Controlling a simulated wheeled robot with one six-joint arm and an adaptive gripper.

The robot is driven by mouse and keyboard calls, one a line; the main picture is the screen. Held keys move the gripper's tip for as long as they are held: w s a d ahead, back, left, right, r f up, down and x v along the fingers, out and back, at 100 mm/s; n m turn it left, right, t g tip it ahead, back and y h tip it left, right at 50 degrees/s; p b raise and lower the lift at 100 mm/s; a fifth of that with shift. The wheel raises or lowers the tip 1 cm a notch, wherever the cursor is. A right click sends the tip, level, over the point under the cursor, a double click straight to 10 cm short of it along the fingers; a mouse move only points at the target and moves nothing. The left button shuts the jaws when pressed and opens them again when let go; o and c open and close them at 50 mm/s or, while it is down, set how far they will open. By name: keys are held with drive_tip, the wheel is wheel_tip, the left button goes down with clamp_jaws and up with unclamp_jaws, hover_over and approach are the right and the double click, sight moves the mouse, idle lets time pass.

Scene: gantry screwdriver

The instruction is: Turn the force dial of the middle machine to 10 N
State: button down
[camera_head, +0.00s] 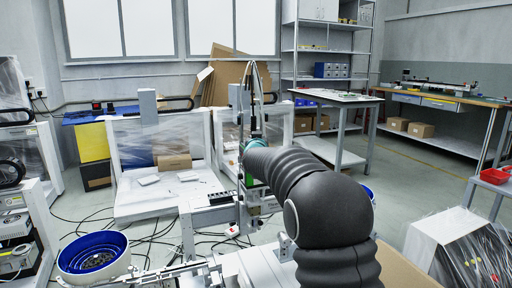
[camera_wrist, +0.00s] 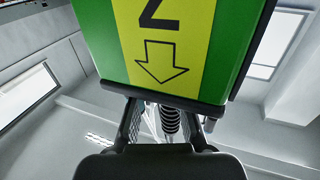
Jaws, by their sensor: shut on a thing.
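The middle machine (camera_head: 251,120) is a tall upright screwdriver gantry with cables, partly hidden behind my dark ribbed arm. In the wrist view a green block with a yellow stripe, a black letter and an arrow (camera_wrist: 166,58) fills the top middle. My gripper (camera_wrist: 163,128) has its two dark fingers just beyond the block's edge, closed around a part of the machine. A dark ribbed, coil-like part (camera_wrist: 170,119) shows between the fingers. The gripped dial itself is mostly hidden by the block and my gripper, and its scale cannot be read. In the head view my arm hides the gripper.
A blue-rimmed bowl of small parts (camera_head: 92,254) stands at the lower left beside a metal feeder rail. Clear-walled enclosures (camera_head: 155,150) stand behind. A grey table (camera_head: 336,97) and a wooden workbench (camera_head: 450,98) are at the back right. Cables lie on the floor.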

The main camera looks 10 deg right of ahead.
drive_tip(key=shift+d+n+y+b, duration=0.15)
drive_tip(key=shift+n+y+b, duration=0.35)
drive_tip(key=shift+y+b, duration=0.4)
drive_tip(key=c, duration=1.1)
unclamp_jaws()
drive_tip(key=shift+c, duration=0.2)
drive_tip(key=s+a, duration=0.1)
drive_tip(key=s, duration=1.1)
drive_tip(key=shift+f, duration=0.1)
